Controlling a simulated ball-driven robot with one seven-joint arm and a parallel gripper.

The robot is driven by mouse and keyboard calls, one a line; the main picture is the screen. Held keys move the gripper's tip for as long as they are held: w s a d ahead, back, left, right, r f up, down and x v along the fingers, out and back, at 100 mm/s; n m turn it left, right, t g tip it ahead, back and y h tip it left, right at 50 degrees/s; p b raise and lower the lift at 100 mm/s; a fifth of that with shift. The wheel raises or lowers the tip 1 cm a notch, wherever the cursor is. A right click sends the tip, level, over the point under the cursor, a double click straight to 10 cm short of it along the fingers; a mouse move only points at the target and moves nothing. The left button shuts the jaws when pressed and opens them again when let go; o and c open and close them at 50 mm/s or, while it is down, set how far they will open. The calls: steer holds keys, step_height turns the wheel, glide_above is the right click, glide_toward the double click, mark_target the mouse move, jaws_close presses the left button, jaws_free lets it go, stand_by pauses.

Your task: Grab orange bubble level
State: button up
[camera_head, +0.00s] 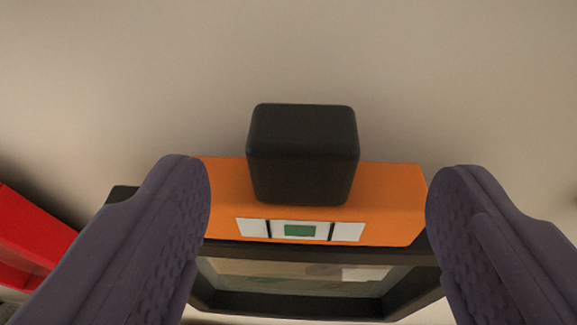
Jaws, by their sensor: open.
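The orange bubble level (390,190) lies across the middle of the view. It has a black block (302,155) on its top middle and a green vial window (300,230) between white panels on its near side. My gripper (318,195) is open, with one dark purple finger at the left end of the level and the other at its right end. The left finger covers part of the level's left end. I cannot tell whether either finger touches it.
A black-framed object (300,303) with a pale, glassy inside lies just below the level in the picture. A red object (30,240) is at the left edge, beside the left finger. The pale surface (300,50) above the level is clear.

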mark_target(303, 158)
steer(key=x, duration=0.3)
steer(key=p+x, duration=0.1)
steer(key=x, duration=0.1)
steer(key=shift+w+a+f, duration=0.1)
steer(key=shift+w+a, duration=0.1)
steer(key=shift+a, duration=0.2)
steer(key=shift+w+d+f, duration=0.1)
steer(key=shift+w, duration=0.15)
steer(key=shift+s, duration=0.1)
steer(key=shift+c, duration=0.9)
steer(key=c, duration=1)
steer(key=shift+c, duration=0.2)
